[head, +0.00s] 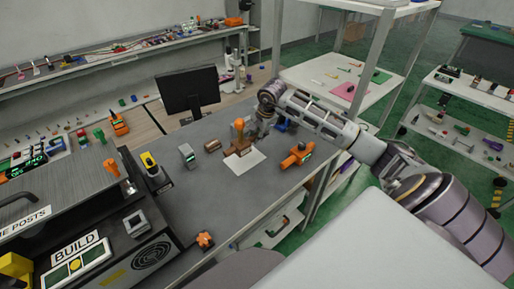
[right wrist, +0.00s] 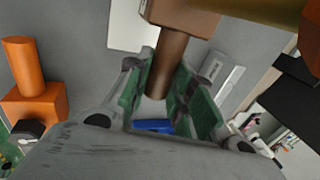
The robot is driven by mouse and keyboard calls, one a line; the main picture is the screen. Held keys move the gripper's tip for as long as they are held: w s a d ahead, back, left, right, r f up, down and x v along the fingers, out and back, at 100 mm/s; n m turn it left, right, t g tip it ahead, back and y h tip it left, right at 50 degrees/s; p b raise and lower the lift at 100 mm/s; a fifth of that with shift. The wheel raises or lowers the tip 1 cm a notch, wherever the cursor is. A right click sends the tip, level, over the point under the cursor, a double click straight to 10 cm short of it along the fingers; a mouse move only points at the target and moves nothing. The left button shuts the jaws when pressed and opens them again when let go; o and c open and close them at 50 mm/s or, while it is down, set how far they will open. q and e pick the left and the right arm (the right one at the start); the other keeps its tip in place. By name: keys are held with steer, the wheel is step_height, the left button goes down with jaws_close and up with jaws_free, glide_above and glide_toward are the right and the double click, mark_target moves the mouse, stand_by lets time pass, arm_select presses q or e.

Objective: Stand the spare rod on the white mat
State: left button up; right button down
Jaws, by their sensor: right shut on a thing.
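The white mat (head: 245,163) lies flat on the grey bench in the head view. Part of it shows at the top of the right wrist view (right wrist: 128,26). My right gripper (head: 253,132) is just behind the mat. In the right wrist view its green-padded fingers (right wrist: 165,92) are shut on a brown rod (right wrist: 169,62), which I take for the spare rod. A brown block (right wrist: 180,14) adjoins the rod's far end; whether they are one piece I cannot tell. Brown also shows by the mat's back edge (head: 237,150). My left gripper is not in view.
An orange fixture with a post (right wrist: 24,66) stands beside my right gripper. Another orange fixture (head: 297,156) stands right of the mat. A brown piece (head: 213,146) and a grey device (head: 187,156) are left of it.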

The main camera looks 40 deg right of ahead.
steer(key=shift+f, duration=0.75)
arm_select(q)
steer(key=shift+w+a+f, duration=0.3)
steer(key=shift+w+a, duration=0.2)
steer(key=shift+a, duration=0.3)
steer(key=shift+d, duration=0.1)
